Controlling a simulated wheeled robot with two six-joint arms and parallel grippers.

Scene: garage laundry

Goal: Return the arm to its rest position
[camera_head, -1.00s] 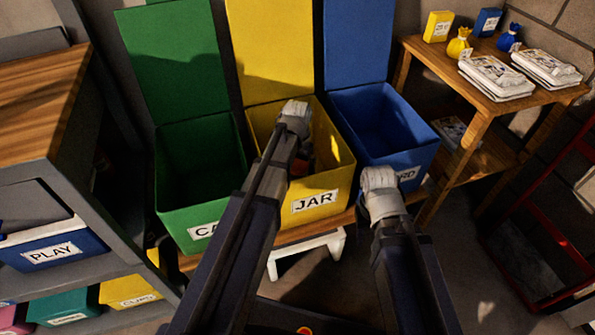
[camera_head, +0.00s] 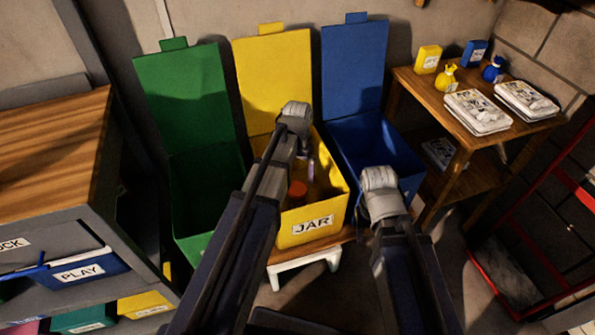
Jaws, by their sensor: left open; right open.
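My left arm reaches in from the bottom, and its wrist end, with the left gripper (camera_head: 301,148) partly showing beneath it, is over the yellow bin (camera_head: 335,222) labelled JAR. The fingers are mostly hidden behind the wrist, and I see nothing held in them. A red-lidded item (camera_head: 297,190) lies inside the yellow bin, below and apart from the gripper. My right arm's wrist end (camera_head: 381,190) is in front of the blue bin (camera_head: 350,150). The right gripper's fingers are hidden behind it.
The green bin (camera_head: 205,195) stands left with its lid raised, like the yellow and blue ones. A wooden-topped cabinet (camera_head: 50,135) is at the left. A wooden table (camera_head: 480,145) with bags, boxes and paper stacks is at the right. A red frame (camera_head: 500,260) stands at the far right.

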